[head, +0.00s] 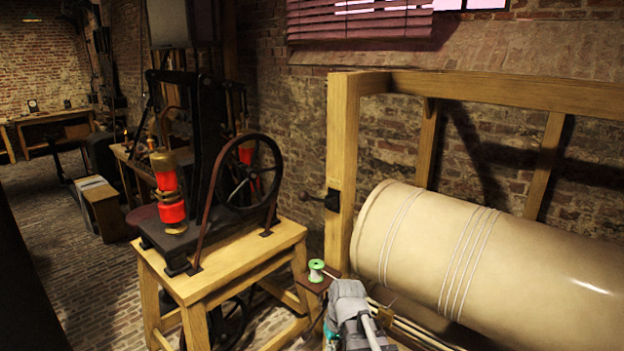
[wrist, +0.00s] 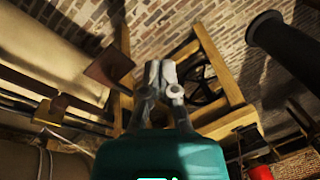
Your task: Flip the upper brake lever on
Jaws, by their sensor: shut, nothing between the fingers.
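A small black block with a short dark lever (head: 315,198) is mounted on the upright wooden post of the frame at the right. The lever sticks out to the left of the post, roughly level. I take it for the upper brake lever, but its on or off position is not clear. In the wrist view my gripper (wrist: 161,72) is shut and empty, its grey fingers together. My grey arm shows low in the head view, below and apart from the lever. I cannot pick out the lever in the wrist view.
A large cream cylinder (head: 490,260) lies in the wooden frame (head: 342,150). A wooden stand (head: 225,270) carries a black machine with a wheel (head: 248,175) and a red cylinder (head: 171,190). A green-topped spool (head: 316,270) stands near my arm. Brick floor is open at left.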

